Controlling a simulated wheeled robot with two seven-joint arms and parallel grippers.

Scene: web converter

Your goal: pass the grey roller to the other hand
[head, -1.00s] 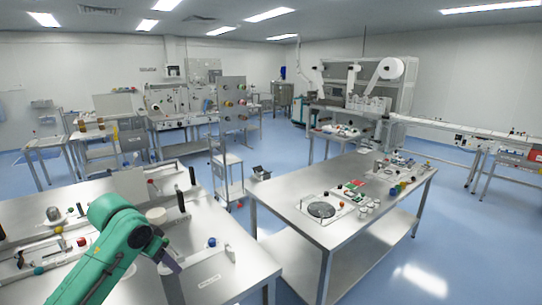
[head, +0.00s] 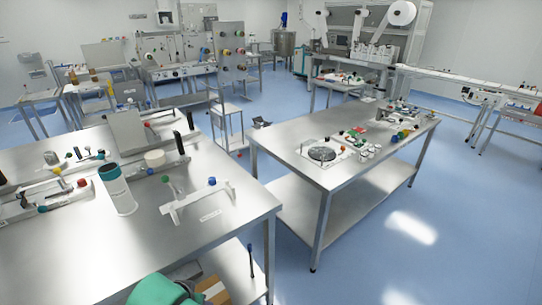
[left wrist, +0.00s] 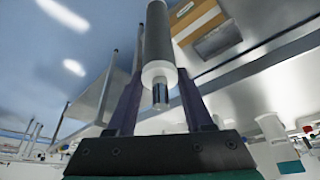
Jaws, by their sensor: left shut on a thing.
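The grey roller (left wrist: 158,40) shows in the left wrist view, with a dark grey body, a white end collar and a metal shaft stub facing the camera. My left gripper (left wrist: 160,78) is shut on it near this end, with one dark finger on each side. The roller's far end runs out of the top of the picture. In the head view only a green part of my left arm shows at the bottom edge, and I cannot make out the roller there. My right gripper is in neither view.
A steel table (head: 190,240) with stands and a white-and-teal cylinder (head: 117,190) is at the left. A second steel table (head: 290,140) holds small parts at the right. A brown box (head: 213,291) lies low at the bottom. Blue floor is clear at the right.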

